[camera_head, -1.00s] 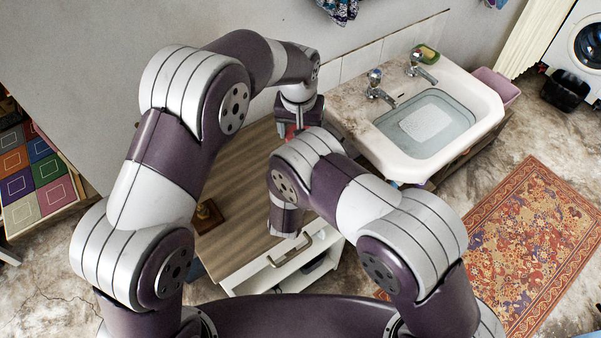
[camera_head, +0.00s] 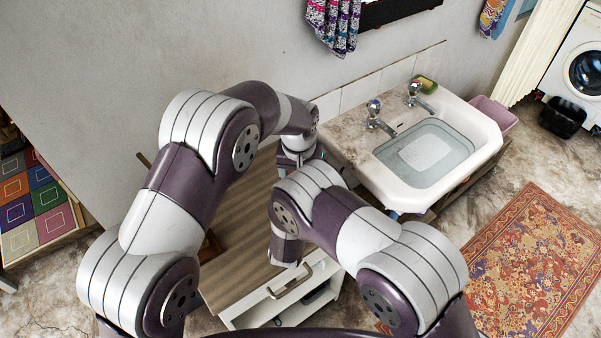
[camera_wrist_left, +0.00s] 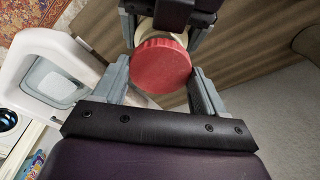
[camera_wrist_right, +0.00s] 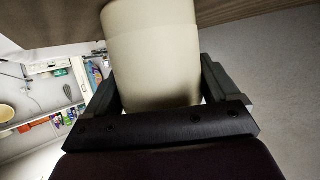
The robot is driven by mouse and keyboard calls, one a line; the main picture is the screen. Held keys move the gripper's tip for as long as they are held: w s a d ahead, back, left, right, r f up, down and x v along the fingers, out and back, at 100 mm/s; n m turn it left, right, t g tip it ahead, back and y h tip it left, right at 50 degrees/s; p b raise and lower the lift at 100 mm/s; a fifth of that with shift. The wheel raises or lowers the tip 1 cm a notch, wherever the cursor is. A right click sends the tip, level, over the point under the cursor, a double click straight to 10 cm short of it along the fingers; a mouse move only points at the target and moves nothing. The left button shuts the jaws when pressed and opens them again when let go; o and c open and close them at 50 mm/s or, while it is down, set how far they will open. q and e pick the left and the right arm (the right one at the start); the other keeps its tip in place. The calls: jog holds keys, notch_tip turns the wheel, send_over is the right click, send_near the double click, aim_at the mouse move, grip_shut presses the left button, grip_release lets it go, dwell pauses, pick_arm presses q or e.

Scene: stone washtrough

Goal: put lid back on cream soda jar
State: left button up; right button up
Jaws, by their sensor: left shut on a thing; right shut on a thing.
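The red ribbed lid (camera_wrist_left: 162,66) is between the fingers of my left gripper (camera_wrist_left: 160,72), which is shut on it. The cream soda jar (camera_wrist_right: 155,50) is a smooth cream-coloured body, held upright or tilted, I cannot tell which. My right gripper (camera_wrist_right: 162,82) is shut around it. In the left wrist view part of the cream jar (camera_wrist_left: 146,30) shows just behind the lid, between the right gripper's fingers. The lid overlaps the jar's end in that view; whether it is seated or apart I cannot tell. In the head view my arms hide jar and lid.
A wooden-topped cabinet (camera_head: 236,263) stands below my arms, with a handled drawer front. The white sink (camera_head: 480,140) with water and two taps is on the right. A patterned rug (camera_head: 530,260) lies on the floor. A wall rises behind the cabinet.

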pick_arm(q)
jog(key=shift+f, duration=0.25)
dwell(0.3)
jog(key=shift+f, duration=0.85)
jog(key=shift+f, duration=0.6)
pick_arm(e)
jog(key=c, duration=0.6)
pick_arm(q)
jog(key=m+h, duration=0.1)
jog(key=m, duration=0.5)
jog(key=o, duration=1)
